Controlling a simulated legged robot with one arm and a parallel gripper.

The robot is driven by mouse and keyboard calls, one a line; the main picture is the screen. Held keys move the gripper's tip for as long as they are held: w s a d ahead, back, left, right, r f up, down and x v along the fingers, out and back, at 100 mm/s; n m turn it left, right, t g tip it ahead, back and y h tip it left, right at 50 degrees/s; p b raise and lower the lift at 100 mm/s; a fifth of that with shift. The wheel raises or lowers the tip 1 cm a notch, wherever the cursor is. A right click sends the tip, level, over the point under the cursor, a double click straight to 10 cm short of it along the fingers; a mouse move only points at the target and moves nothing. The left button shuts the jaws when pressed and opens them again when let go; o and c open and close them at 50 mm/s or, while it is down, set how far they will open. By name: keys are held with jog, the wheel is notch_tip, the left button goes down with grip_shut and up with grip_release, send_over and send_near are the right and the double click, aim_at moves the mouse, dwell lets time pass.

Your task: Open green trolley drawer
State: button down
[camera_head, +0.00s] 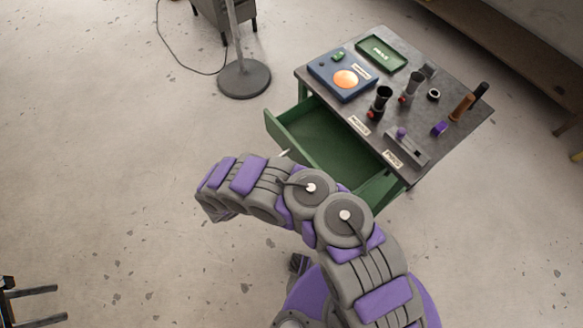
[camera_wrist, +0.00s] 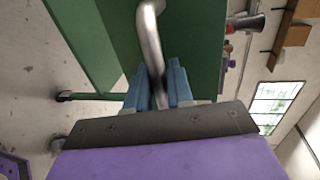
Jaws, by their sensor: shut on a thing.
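The green trolley drawer (camera_head: 315,132) is pulled out from under the trolley's grey top, and its empty green inside shows in the head view. Part of its front is hidden behind my arm. In the wrist view, the drawer's metal bar handle (camera_wrist: 149,38) runs down from the green panel (camera_wrist: 195,30) between my gripper's blue fingers. My gripper (camera_wrist: 163,75) is shut on the handle. In the head view my gripper is hidden by my own arm, and only a small light tip of the handle (camera_head: 284,153) shows beside it.
The trolley top (camera_head: 400,105) carries a blue box with an orange disc (camera_head: 346,78), a green tray (camera_head: 381,53), and several small tools. A round grey stand base (camera_head: 244,79) and a cable lie on the floor behind left. Floor left of the drawer is clear.

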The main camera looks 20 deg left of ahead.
jog(key=shift+s+f, duration=0.2)
jog(key=c, duration=1.4)
grip_release()
jog(key=shift+o, duration=1.3)
jog(key=shift+w, duration=0.15)
jog(key=shift+r, duration=0.1)
jog(key=p+v, duration=0.3)
jog(key=v, duration=1.4)
jog(key=shift+a, duration=0.15)
